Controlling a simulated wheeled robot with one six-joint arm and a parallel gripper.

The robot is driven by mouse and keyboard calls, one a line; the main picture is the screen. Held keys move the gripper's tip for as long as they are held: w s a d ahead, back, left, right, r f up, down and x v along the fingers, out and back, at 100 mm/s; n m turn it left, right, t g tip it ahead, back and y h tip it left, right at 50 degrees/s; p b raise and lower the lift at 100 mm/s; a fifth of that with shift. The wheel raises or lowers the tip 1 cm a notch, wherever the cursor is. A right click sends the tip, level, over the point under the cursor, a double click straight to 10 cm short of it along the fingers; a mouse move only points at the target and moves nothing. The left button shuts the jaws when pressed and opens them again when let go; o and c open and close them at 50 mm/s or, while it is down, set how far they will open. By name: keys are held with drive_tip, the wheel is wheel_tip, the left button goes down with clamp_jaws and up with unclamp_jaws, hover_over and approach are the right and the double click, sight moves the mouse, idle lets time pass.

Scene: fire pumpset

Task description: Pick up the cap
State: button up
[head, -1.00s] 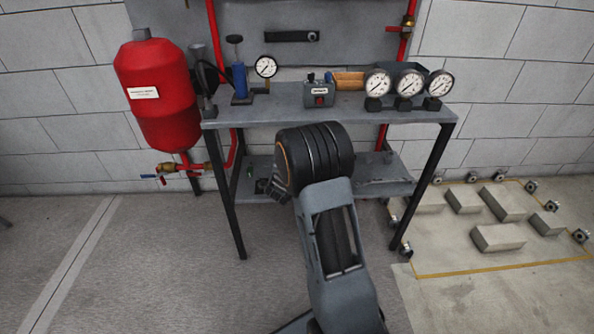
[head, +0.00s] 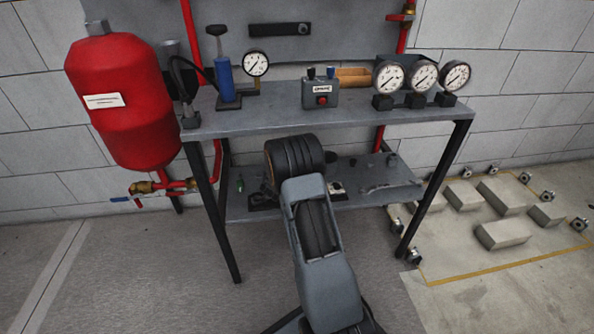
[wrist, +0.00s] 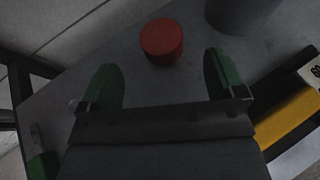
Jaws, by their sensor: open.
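A short round red cap (wrist: 161,44) stands on a dark grey surface in the wrist view. My gripper (wrist: 162,77) is open, with one green fingertip to the lower left of the cap and the other to its lower right. The cap lies just beyond the gap between the fingertips, and no contact shows. In the head view my arm reaches toward the lower shelf (head: 375,197) of the grey workbench (head: 290,121). There my gripper and the cap are hidden behind my arm.
A grey cylinder (wrist: 240,10) stands right of the cap. A yellow item (wrist: 288,118) lies at the right of the wrist view. Bench legs frame the lower shelf. Gauges (head: 424,77) and a control box (head: 320,93) stand on the benchtop. A red tank (head: 125,110) hangs at left.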

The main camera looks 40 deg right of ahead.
drive_tip(key=b+x, duration=0.2)
drive_tip(key=x, duration=0.3)
drive_tip(key=shift+w+d+f, duration=0.2)
drive_tip(key=shift+d+f, duration=0.05)
drive_tip(key=shift+w+d, duration=0.25)
drive_tip(key=shift+d, duration=0.05)
drive_tip(key=shift+c, duration=0.4)
drive_tip(key=c, duration=1)
